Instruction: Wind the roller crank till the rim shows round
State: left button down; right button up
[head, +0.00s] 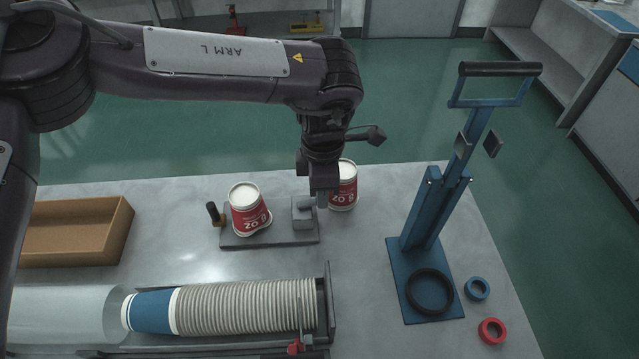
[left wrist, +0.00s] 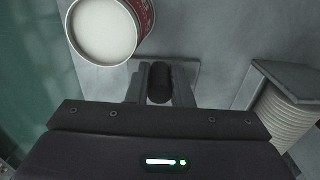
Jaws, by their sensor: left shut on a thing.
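My left gripper (head: 322,198) reaches down at the right end of a small grey roller base (head: 262,239), beside its grey block (head: 303,213). In the left wrist view the left gripper (left wrist: 160,88) is shut on a black crank grip (left wrist: 160,82); the head view hides this grip. A red and white cup (head: 249,212) stands on the base with its white end up and its lettering upside down. Its lower edge looks flared, but its rim is too small to judge. A second such cup (head: 343,188) stands just behind my gripper, and shows in the left wrist view (left wrist: 105,30). My right gripper is out of view.
A black knob (head: 213,211) stands at the base's left end. In front lies a ribbed cup stack (head: 247,307) in a trough. A cardboard box (head: 112,233) is at left. A blue lever press (head: 412,302) stands right, with blue (head: 477,281) and red (head: 491,320) rings nearby.

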pick_arm(q)
jog(key=m, duration=0.1)
jog(key=s+m, duration=0.1)
jog(key=m, duration=0.2)
jog(key=shift+s+m, duration=0.25)
jog(key=shift+m, duration=0.05)
jog(key=m, duration=0.1)
jog(key=s+m, duration=0.1)
jog(key=m, duration=0.1)
jog(key=a+m, duration=0.1)
jog(key=m, duration=0.1)
jog(key=shift+s, duration=0.35)
jog(key=m, duration=0.3)
jog(key=s+a+m, duration=0.1)
jog(key=m, duration=0.1)
jog(key=shift+a+r+b, duration=0.1)
jog(key=shift+b, duration=0.25)
jog(key=m, duration=0.1)
jog(key=a+m, duration=0.1)
jog(key=m, duration=0.1)
jog(key=shift+s, duration=0.15)
jog(key=shift+a+m+p, duration=0.3)
jog(key=shift+a+m, duration=0.1)
jog(key=shift+m, duration=0.6)
jog(key=c, duration=1.3)
grip_release()
jog(key=shift+s+a, duration=0.1)
